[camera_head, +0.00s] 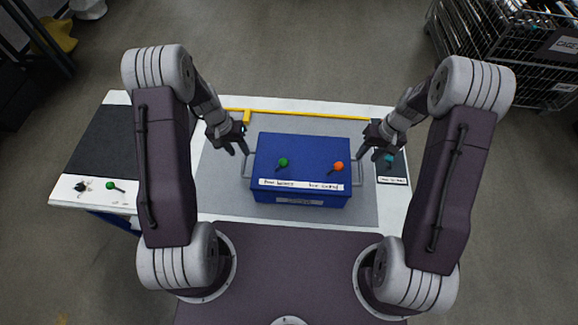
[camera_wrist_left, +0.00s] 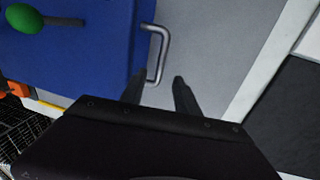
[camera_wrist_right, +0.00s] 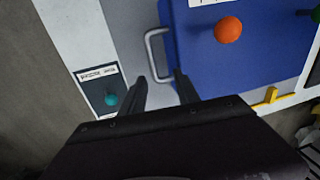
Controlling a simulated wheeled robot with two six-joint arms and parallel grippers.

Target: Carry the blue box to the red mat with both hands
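The blue box (camera_head: 300,150) sits on a grey area (camera_head: 218,185) in the middle of the white table, with a metal handle on each side. A green knobbed pin and an orange one are on its top. My left gripper (camera_head: 241,150) is open by the left handle (camera_wrist_left: 165,45); in the left wrist view the handle's near end shows close to the spread fingertips. My right gripper (camera_head: 364,157) is open by the right handle (camera_wrist_right: 150,50), whose near end shows between the fingertips in the right wrist view. Neither grips anything. No red mat shows; a black mat (camera_head: 105,140) lies on the left.
A yellow bar (camera_head: 310,115) runs along the table's far edge behind the box. A small labelled dark card (camera_head: 393,170) with a teal knob lies to the right. A green pin (camera_head: 110,185) lies at the near left. A wire cart (camera_head: 510,45) stands beyond, at the back right.

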